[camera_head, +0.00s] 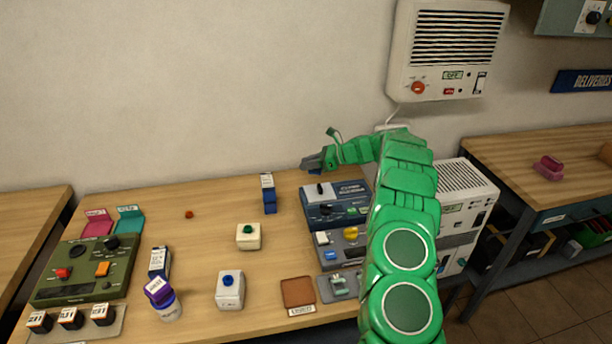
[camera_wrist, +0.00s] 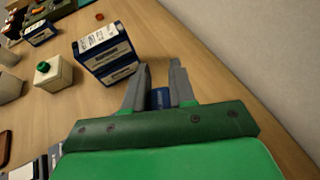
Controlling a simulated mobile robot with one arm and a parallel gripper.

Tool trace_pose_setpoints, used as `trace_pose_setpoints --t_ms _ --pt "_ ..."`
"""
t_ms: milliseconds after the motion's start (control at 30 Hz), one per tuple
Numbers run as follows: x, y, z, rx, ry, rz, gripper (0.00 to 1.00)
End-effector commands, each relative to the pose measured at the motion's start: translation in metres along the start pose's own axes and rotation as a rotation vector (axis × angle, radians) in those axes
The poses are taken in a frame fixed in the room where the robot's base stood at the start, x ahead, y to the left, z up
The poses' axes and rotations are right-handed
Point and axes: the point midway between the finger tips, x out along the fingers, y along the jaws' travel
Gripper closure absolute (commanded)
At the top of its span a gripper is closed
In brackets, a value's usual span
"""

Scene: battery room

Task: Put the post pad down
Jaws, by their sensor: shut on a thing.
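My gripper (camera_head: 316,162) is at the back of the middle table, above and behind the blue machine (camera_head: 332,205). In the wrist view my gripper (camera_wrist: 160,82) has its two grey fingers around a small blue piece (camera_wrist: 160,98), which I take to be the post pad. Most of it is hidden by the fingers and the green palm. I cannot tell whether it touches the table. Blue boxes with white labels (camera_wrist: 108,52) stand just left of the fingers in the wrist view, and also show in the head view (camera_head: 269,196).
A green-button box (camera_head: 248,236), a blue-button box (camera_head: 230,290) and a brown pad (camera_head: 298,292) stand on the table (camera_head: 205,250). Pink (camera_head: 97,224) and teal (camera_head: 129,219) holders are at back left. The wall is close behind my gripper. Bare wood lies around the small red piece (camera_head: 189,214).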

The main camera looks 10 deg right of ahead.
Motion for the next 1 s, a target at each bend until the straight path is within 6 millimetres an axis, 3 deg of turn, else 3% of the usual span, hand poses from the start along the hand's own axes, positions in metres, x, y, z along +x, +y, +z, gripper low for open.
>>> trace_pose_setpoints --t_ms 1000 --pt "0.035 -0.05 -0.044 -0.002 0.0 -0.001 1.0"
